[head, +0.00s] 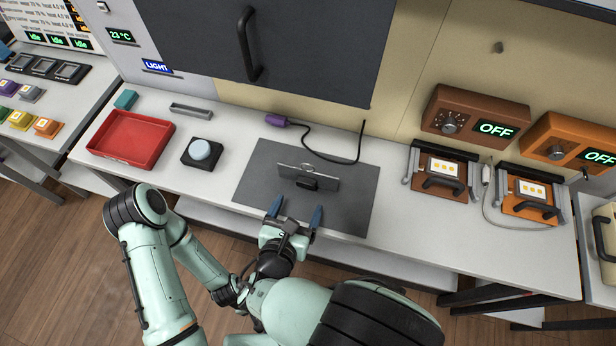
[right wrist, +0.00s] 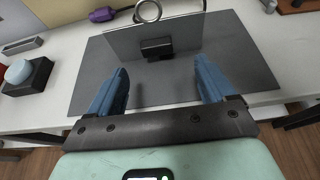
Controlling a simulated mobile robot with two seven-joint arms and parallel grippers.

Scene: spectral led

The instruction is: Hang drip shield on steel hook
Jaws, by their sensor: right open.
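The drip shield appears to be a thin grey plate (head: 322,170) with a ring at its top and a black grip block (head: 306,183) on its near face. It stands on a dark grey mat (head: 345,212). The right wrist view shows the plate (right wrist: 190,38), ring and block (right wrist: 156,48) ahead. My right gripper (head: 293,214) is open and empty at the mat's near edge, its blue fingers pointing at the block without touching it. A small grey peg (head: 499,47) on the beige wall may be the steel hook; its shape is too small to tell. My left gripper is not in view.
A purple-ended cable (head: 276,120) lies behind the plate. A red tray (head: 131,139) and a button box (head: 202,152) stand left. Brown (head: 439,171) and orange (head: 529,192) fixtures stand right, below boxes reading OFF. A dark cabinet door (head: 270,45) overhangs the back.

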